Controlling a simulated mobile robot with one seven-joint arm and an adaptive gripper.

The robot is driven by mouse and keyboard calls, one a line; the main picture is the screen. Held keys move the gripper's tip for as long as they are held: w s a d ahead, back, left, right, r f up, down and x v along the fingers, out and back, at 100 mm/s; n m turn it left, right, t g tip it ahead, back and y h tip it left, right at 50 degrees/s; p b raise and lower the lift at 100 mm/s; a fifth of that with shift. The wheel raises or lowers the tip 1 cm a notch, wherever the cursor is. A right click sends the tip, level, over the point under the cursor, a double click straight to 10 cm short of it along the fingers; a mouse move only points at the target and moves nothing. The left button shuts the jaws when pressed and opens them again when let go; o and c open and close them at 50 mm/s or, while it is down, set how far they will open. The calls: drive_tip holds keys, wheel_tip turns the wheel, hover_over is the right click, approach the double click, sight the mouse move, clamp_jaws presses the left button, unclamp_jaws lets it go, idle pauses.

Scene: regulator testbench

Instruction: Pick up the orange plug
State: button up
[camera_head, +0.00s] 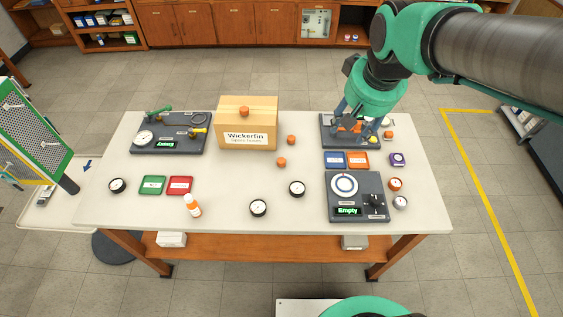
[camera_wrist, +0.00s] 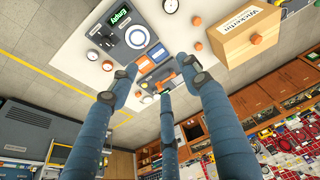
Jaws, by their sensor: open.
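Several orange plugs are in view. One plug (camera_head: 244,111) sits on top of the cardboard box, one (camera_head: 291,140) lies just right of the box, and one (camera_head: 281,161) lies in front of it. Another small orange piece (camera_head: 388,134) is at the right edge of the rear right panel. My gripper (camera_head: 356,120) is over that rear right panel (camera_head: 327,140), pointing down with its fingers spread. In the wrist view the blue fingers of my gripper (camera_wrist: 158,80) are apart and hold nothing. Orange parts on the panel are partly hidden behind the fingers.
The cardboard box (camera_head: 262,138) stands at the table's back middle. A front panel reading "Empty" (camera_head: 340,190), blue and orange trays (camera_head: 334,160), gauges, and an orange-capped bottle (camera_head: 192,206) are around. A second panel (camera_head: 187,149) is at the left.

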drive_tip(key=w+a+f+g, duration=0.1)
drive_tip(key=w+a+f, duration=0.35)
drive_tip(key=w, duration=0.35)
drive_tip(key=n+g+p, duration=0.2)
drive_tip(key=g, duration=0.1)
hover_over(282, 161)
wheel_tip(282, 161, down, 21)
drive_tip(key=shift+w+f, duration=0.15)
drive_tip(key=shift+f+b, duration=0.7)
drive_tip(key=shift+f, duration=3.55)
drive_tip(key=shift+f+b, duration=0.4)
drive_tip(key=shift+f, duration=2.25)
